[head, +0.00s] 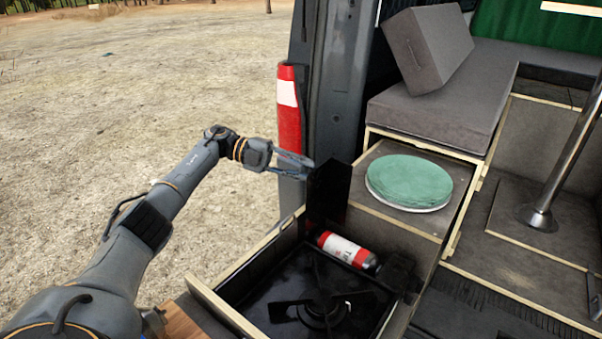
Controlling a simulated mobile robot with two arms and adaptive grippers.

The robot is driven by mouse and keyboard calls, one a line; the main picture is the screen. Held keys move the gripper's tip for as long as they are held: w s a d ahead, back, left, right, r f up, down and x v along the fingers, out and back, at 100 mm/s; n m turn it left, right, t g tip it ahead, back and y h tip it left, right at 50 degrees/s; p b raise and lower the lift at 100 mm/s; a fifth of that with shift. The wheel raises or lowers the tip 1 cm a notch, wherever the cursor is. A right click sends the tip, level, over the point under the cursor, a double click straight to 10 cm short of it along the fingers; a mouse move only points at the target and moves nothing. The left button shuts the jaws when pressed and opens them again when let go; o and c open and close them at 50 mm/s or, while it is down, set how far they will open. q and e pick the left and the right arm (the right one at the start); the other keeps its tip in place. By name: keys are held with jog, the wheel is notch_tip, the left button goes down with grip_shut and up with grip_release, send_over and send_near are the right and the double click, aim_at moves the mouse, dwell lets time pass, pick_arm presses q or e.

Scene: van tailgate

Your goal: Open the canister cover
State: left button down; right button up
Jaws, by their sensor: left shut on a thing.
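The canister cover (328,192) is a dark flat panel that stands raised, about upright, at the far left of the stove box. The red and white canister (345,249) lies on its side in the compartment beside it, exposed to view. My left gripper (304,166) reaches in from the left and is shut on the upper left edge of the cover. The exact contact of its fingertips is small and dark. My right gripper is not in view.
A black stove burner (322,311) sits in the open drawer in front of the canister. A green round plate (410,181) lies on the counter at right. The van's door pillar and red tail light (289,120) rise close behind my left gripper. Open ground lies left.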

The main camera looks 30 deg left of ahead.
pick_arm(q)
jog(key=shift+a, duration=0.15)
dwell(0.3)
jog(key=c, duration=1.2)
grip_release()
jog(key=shift+w+f, duration=0.1)
jog(key=shift+v, duration=3.65)
